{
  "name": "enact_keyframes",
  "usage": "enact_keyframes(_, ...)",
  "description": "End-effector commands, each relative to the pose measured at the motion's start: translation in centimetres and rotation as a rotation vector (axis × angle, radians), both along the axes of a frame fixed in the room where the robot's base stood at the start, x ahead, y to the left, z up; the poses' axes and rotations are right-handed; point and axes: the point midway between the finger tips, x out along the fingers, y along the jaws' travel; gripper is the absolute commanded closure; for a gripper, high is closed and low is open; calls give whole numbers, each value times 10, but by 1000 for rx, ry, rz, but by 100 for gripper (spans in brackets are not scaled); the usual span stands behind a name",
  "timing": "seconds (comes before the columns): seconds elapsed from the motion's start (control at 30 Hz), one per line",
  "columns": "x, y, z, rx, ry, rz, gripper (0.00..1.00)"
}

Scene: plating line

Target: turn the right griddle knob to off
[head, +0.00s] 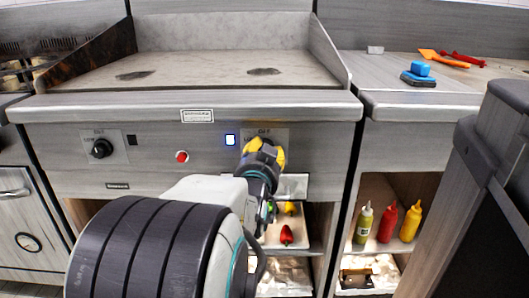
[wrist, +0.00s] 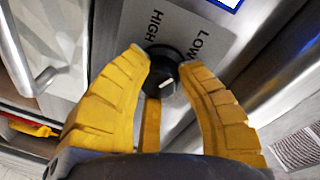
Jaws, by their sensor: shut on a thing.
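The right griddle knob (wrist: 160,78) is black with a white pointer mark. In the wrist view it sits between my yellow fingertips, on a grey plate with the words HIGH and LOW. My gripper (wrist: 165,70) is shut on this knob, with a fingertip on either side. In the head view my gripper (head: 264,152) is at the front panel and hides the knob. The label plate (head: 278,134) shows partly above it. The pointer mark is short and slanted; the OFF mark is out of sight in the wrist view.
The left knob (head: 101,149) is on the same panel. A lit blue-white indicator (head: 230,140) and a red button (head: 182,157) lie left of my gripper. The griddle's front ledge (head: 190,106) juts out above. Sauce bottles (head: 387,222) stand on a shelf at right.

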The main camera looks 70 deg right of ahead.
Motion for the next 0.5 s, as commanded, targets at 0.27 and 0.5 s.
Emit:
enact_keyframes(0.27, 1, -1, 6, 8, -73, -2, 99)
enact_keyframes(0.5, 1, -1, 6, 10, -83, -2, 99)
